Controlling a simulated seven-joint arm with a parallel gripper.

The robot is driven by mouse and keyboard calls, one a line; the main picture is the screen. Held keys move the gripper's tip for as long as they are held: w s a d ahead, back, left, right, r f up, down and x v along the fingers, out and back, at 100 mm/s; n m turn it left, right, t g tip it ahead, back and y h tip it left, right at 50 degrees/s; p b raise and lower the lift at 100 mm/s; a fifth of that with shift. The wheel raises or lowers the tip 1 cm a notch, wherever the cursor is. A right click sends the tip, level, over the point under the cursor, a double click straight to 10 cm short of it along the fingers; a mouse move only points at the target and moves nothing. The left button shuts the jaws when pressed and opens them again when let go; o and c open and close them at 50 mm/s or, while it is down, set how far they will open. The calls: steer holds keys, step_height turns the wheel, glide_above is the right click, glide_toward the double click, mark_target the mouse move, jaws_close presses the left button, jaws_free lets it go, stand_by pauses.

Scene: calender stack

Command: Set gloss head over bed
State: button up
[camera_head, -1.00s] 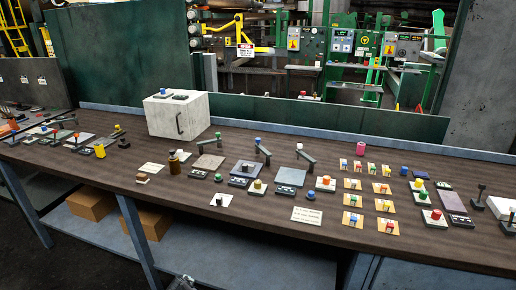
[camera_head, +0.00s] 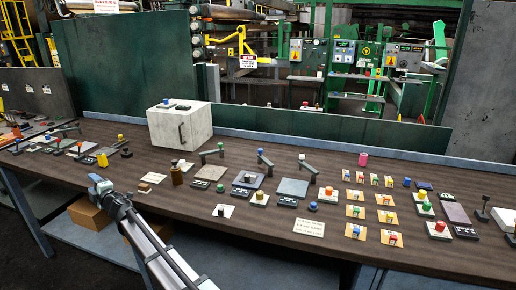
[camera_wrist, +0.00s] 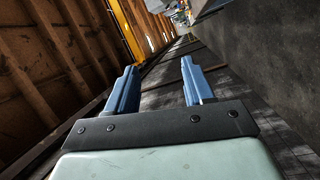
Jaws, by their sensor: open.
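Three grey swing arms with coloured knobs stand along the middle of the bench in the head view: a left one (camera_head: 212,153), a middle one with a blue knob (camera_head: 263,157) and a right one (camera_head: 308,166). Flat square plates lie in front of them: a brownish one (camera_head: 208,172), a grey one (camera_head: 256,180) and another grey one (camera_head: 292,187). I cannot tell which are the gloss head and bed. My gripper (camera_head: 98,183) is at the bench's front edge, left of these. The wrist view shows its blue fingers (camera_wrist: 158,78) apart and empty.
A white box (camera_head: 180,128) with a handle stands at the back. A brown bottle (camera_head: 176,174) stands left of the plates. Several yellow cards with coloured blocks (camera_head: 356,212) lie to the right. A paper note (camera_head: 309,228) lies near the front edge. Cardboard boxes (camera_head: 88,213) sit below.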

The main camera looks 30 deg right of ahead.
steer(key=w+d+r+t, duration=0.1)
steer(key=w+d+r, duration=0.25)
steer(key=r, duration=0.45)
steer(key=w+d+r+m+g+h, duration=0.1)
steer(key=w+d+m+h, duration=0.3)
steer(key=d, duration=0.6)
steer(key=w+d+r+m+g+h, duration=0.1)
steer(key=w+d+m+h, duration=0.3)
steer(key=d, duration=0.6)
steer(key=w+d+r+m+h, duration=0.1)
steer(key=w+d+m+h, duration=0.35)
steer(key=d, duration=0.55)
steer(key=s+d+f+m+g+h, duration=0.2)
steer(key=d+m+g, duration=0.6)
steer(key=d, duration=1.5)
step_height(320, 180, up, 4)
steer(key=m+g+y, duration=0.3)
steer(key=g+y, duration=0.3)
steer(key=g, duration=0.2)
glide_above(265, 161)
steer(key=w, duration=0.6)
steer(key=f, duration=1.3)
steer(key=shift+d, duration=0.35)
